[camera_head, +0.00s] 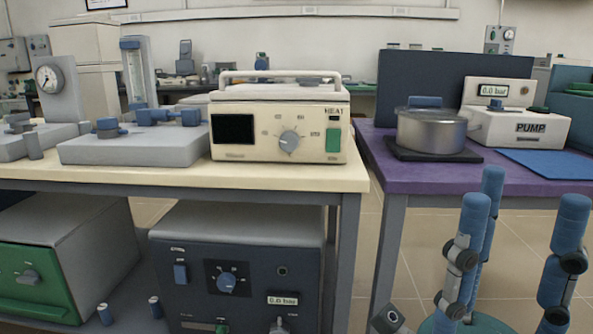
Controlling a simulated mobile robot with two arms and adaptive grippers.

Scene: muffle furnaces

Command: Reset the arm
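My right gripper (525,205) shows at the lower right, with blue segmented fingers and dark grey joints pointing up. Two fingers stand close together on the left side and one stands apart on the right. The gap between them is wide and empty, with tiled floor seen through it. The fingers appear in front of the purple table (421,182), and nothing is held. My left arm and gripper are not in view.
A cream heater unit (232,166) stands on the left bench, beside a grey block with blue knobs (135,152). A metal pot (432,131), a pump (530,128) and a blue mat (556,163) are on the purple table.

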